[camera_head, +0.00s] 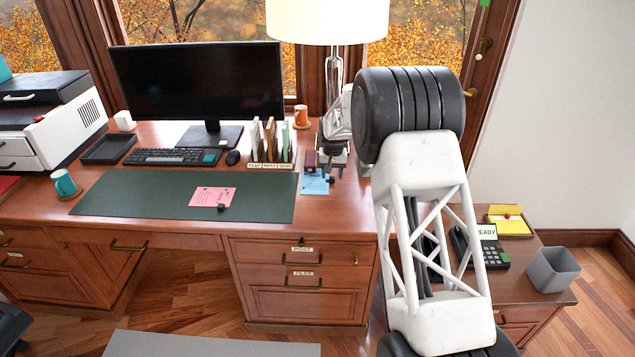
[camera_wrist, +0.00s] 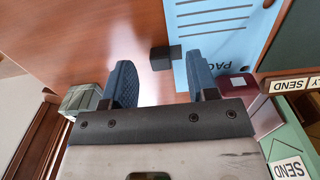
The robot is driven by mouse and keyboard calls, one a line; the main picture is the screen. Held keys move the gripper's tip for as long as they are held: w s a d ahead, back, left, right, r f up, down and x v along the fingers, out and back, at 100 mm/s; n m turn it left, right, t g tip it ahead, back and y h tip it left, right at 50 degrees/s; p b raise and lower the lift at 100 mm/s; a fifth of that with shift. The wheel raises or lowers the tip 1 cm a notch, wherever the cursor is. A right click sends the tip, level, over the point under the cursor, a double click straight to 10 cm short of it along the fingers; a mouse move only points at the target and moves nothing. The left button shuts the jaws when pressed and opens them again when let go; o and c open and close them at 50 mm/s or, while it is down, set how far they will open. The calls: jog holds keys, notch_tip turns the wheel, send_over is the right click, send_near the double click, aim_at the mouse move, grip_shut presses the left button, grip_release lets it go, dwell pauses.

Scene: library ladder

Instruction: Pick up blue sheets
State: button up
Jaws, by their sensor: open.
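The blue sheets (camera_head: 313,186) lie on the desk just right of the green mat. They carry printed lines and partly hidden lettering in the wrist view (camera_wrist: 218,38). A small dark block (camera_wrist: 165,58) sits at the edge of the sheets. My gripper (camera_head: 333,170) hangs over the desk beside the sheets. In the wrist view my gripper (camera_wrist: 161,78) has its two fingers spread with nothing between their tips, and the dark block shows just beyond the gap. The right finger overlaps the sheets in the picture. I cannot tell the fingers' height above the desk.
A maroon block (camera_wrist: 238,86) and a letter sorter with SEND labels (camera_wrist: 290,85) stand close on the right. A grey-green block (camera_wrist: 84,98) stands by the left finger. A lamp (camera_head: 333,75) stands behind. A pink sheet (camera_head: 212,196) lies on the green mat (camera_head: 130,195).

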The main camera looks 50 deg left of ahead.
jog(key=shift+f, duration=1.05)
grip_shut()
jog(key=shift+r, duration=0.15)
jog(key=shift+r, duration=0.15)
jog(key=shift+s+d, duration=0.55)
jog(key=shift+d, duration=0.05)
jog(key=s+d, duration=3)
jog(key=shift+s+d, duration=0.35)
